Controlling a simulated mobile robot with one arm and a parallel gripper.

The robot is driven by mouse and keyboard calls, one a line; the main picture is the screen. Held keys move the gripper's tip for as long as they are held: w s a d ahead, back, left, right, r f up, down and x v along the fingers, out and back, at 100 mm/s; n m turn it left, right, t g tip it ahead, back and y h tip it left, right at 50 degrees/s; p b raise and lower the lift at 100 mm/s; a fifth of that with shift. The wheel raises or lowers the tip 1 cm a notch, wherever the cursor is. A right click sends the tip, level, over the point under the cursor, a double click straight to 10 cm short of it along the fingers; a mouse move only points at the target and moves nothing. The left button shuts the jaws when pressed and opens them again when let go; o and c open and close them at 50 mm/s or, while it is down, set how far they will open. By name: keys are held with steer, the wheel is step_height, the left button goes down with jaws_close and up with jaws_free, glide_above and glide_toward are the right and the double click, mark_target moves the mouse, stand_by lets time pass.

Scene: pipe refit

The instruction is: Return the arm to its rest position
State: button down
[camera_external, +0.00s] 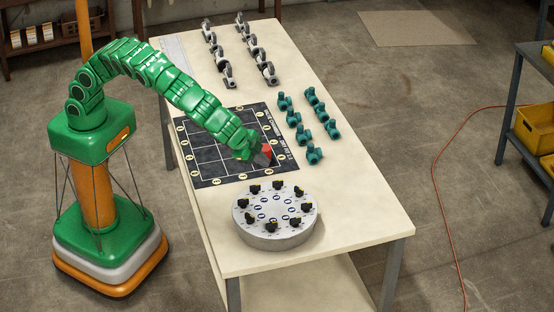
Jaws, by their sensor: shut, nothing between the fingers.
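My green arm (180,88) arches from its base at the left over the table. My gripper (265,155) is at the arm's end, low over the right part of the dark gridded mat (207,160). It is shut, with a red part showing at its tip. I see nothing held between the fingers. I cannot tell whether the tip touches the mat.
A round grey turntable (275,238) with several black fittings stands at the table's front. Several teal fittings (313,154) stand right of the mat. Several grey-black fittings (268,75) line the back. The table (370,205) is bare at front right. Yellow bins (535,128) sit at far right.

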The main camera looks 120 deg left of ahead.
steer(key=s+a+r+n+g, duration=0.1)
steer(key=s+a+r, duration=0.35)
steer(key=s, duration=0.55)
steer(key=s+a+r+g, duration=0.2)
steer(key=s+a+r, duration=0.25)
steer(key=s, duration=0.45)
steer(key=s+a+r+n+g, duration=0.1)
steer(key=s+a+r, duration=0.3)
steer(key=s, duration=0.6)
steer(key=s+d+f+g+h, duration=0.1)
steer(key=s+d+f, duration=0.1)
steer(key=s, duration=1)
steer(key=s+d+f+m+h, duration=0.1)
steer(key=s+d+f+h, duration=0.1)
steer(key=s, duration=1.1)
steer(key=s+d+f+g+h, duration=0.1)
steer(key=s+d+f+h, duration=0.1)
steer(key=s, duration=1)
steer(key=shift+s+d+m+g, duration=0.2)
steer(key=shift+m+g, duration=0.1)
steer(key=shift+m, duration=0.1)
steer(key=c, duration=1.8)
jaws_free()
